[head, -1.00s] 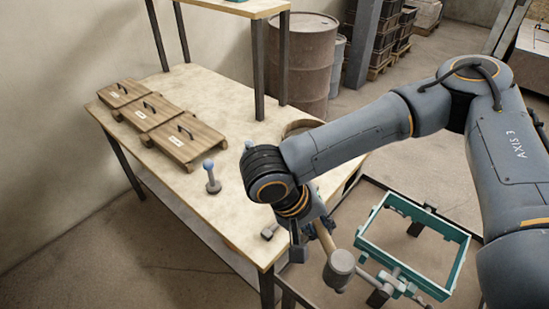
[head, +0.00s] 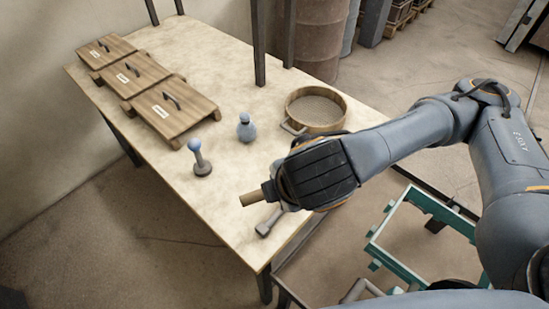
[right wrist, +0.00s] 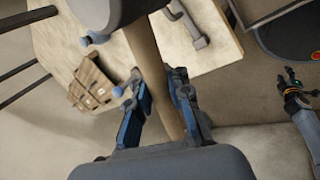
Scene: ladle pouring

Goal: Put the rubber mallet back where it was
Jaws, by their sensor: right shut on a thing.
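My right gripper (right wrist: 157,75) is shut on the wooden handle (right wrist: 147,55) of the rubber mallet. The mallet's grey head (right wrist: 108,8) is at the top of the right wrist view, beyond the fingers. In the head view the handle's end (head: 250,198) sticks out left of my right wrist, near the workbench's (head: 215,222) front right edge. My wrist hides the fingers and mallet head there. My left gripper (right wrist: 291,82) appears small at the right of the right wrist view; its jaws are too small to judge.
A grey tool (head: 266,224) lies near the bench edge below the handle. A blue-topped stand (head: 199,165), a blue-grey bottle (head: 246,130) and a round sieve (head: 315,108) stand on the bench. Several wooden lids (head: 172,112) lie at left. A teal frame (head: 400,262) is at right.

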